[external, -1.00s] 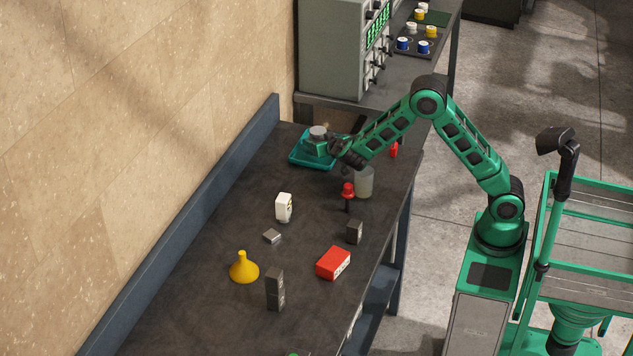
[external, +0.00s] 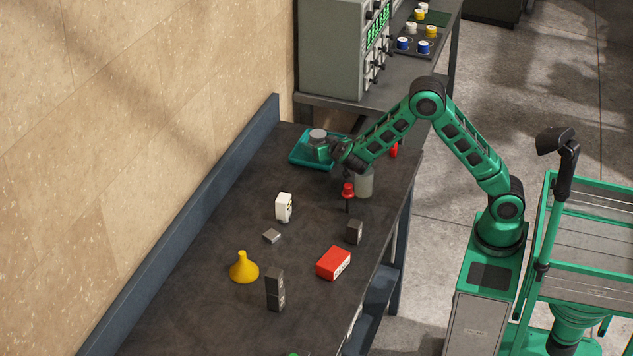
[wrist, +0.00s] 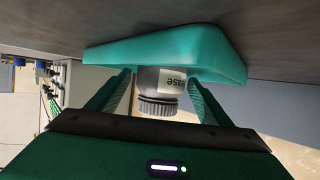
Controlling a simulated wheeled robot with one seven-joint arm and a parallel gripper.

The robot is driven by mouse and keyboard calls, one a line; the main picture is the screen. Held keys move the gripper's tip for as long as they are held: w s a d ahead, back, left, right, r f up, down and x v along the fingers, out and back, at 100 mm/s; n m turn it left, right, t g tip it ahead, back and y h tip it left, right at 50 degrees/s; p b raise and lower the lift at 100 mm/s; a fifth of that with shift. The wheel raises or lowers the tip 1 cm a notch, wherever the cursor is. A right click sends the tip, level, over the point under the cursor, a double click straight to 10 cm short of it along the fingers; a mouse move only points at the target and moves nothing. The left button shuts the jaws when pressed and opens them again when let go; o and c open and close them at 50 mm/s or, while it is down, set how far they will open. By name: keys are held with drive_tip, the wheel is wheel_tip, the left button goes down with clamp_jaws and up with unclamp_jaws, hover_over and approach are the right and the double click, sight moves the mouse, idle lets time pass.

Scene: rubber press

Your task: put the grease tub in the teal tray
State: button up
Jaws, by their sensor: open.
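The teal tray also shows in the wrist view (wrist: 150,50), behind the tub. The tub appears to be in the tray; its base contact is hidden. My gripper (wrist: 160,85) is open, with one finger on each side of the tub. In the external view my gripper (external: 325,149) is at the tray, and its fingers partly hide the tub.
A grey translucent container (external: 364,183) and a red-topped tool (external: 347,193) stand near my forearm. A white bottle (external: 284,207), yellow funnel (external: 243,268), red box (external: 333,263) and dark blocks (external: 275,290) stand nearer. A grey instrument cabinet (external: 340,50) is behind the tray.

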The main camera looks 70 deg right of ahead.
drive_tip(key=shift+s+a+r, duration=0.35)
drive_tip(key=shift+a+r, duration=0.05)
drive_tip(key=shift+r, duration=0.15)
drive_tip(key=shift+s+a+r, duration=0.3)
drive_tip(key=shift+a+r, duration=0.05)
drive_tip(key=shift+r, duration=0.15)
wheel_tip(320, 180, up, 6)
drive_tip(key=shift+d+f, duration=0.1)
drive_tip(key=s+d+g+y, duration=0.1)
drive_tip(key=s+d+g, duration=0.25)
drive_tip(key=s, duration=0.75)
drive_tip(key=s+d+g+y, duration=0.2)
drive_tip(key=s+d, duration=0.3)
drive_tip(key=s, duration=0.7)
drive_tip(key=s+a+f+n+g+y, duration=0.1)
drive_tip(key=s+a+y, duration=0.1)
drive_tip(key=s, duration=0.7)
drive_tip(key=s+a+f+g+y, duration=0.1)
drive_tip(key=s+a, duration=0.3)
drive_tip(key=s, duration=0.6)
drive_tip(key=s+a+n+g+y, duration=0.1)
drive_tip(key=s+a+g+y, duration=0.1)
drive_tip(key=s, duration=0.8)
drive_tip(key=shift+s+a+f+n+y, duration=0.3)
drive_tip(key=shift+a+f+y, duration=0.1)
drive_tip(key=shift+a+y, duration=0.4)
drive_tip(key=shift+w+d, duration=0.1)
